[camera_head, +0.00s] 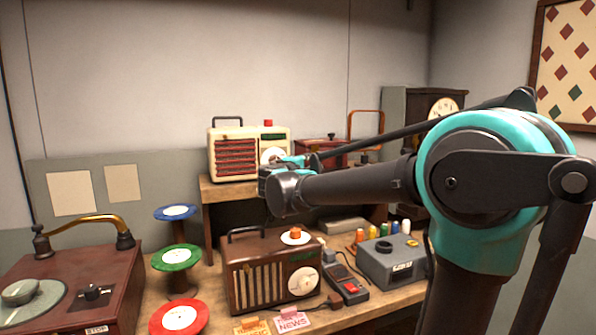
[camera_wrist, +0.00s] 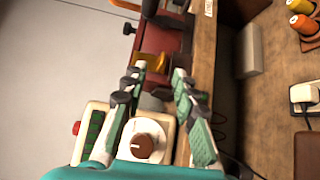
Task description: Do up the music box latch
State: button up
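A dark red box, which seems to be the music box (camera_head: 322,149), stands on the raised shelf right of the cream radio, partly hidden behind my arm. In the wrist view the red box (camera_wrist: 170,32) lies beyond my fingertips. A brass-yellow part (camera_wrist: 152,62) shows on its near side, close to the fingertips; I cannot tell whether it is the latch or how it stands. My gripper (camera_wrist: 160,73) is open, its fingers apart with nothing held between them. In the head view my gripper (camera_head: 284,167) is in front of the cream radio's right side, mostly hidden by my wrist.
The cream radio (camera_head: 229,149) stands close to the gripper; its round knob (camera_wrist: 143,146) lies below the fingers in the wrist view. A brown radio (camera_head: 262,278), thread spools (camera_head: 372,233) and a grey box (camera_head: 388,265) crowd the lower bench. The wall above is clear.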

jog(key=v, duration=0.9)
jog(key=shift+s, duration=0.1)
dwell(0.3)
